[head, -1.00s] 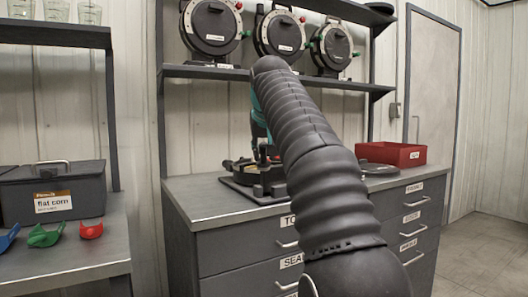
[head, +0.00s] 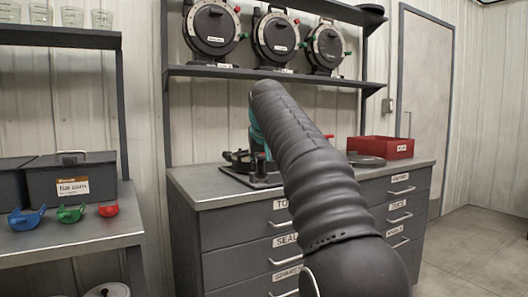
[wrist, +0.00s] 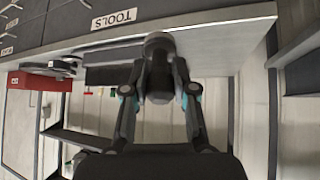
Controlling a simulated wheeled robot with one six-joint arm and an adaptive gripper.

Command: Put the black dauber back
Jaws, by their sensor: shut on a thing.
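In the wrist view, my gripper (wrist: 158,62) is shut on a dark, roughly cylindrical piece with a rounded end (wrist: 158,88), which looks like the black dauber. It lies between the two fingers, with the grey counter's edge behind it.
A red bin (head: 385,147) and a dark round disc (head: 367,160) are at the counter's right. On the left table are a "flat corn" box (head: 72,182) and blue, green and red scoops (head: 70,213). Floor is clear at right.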

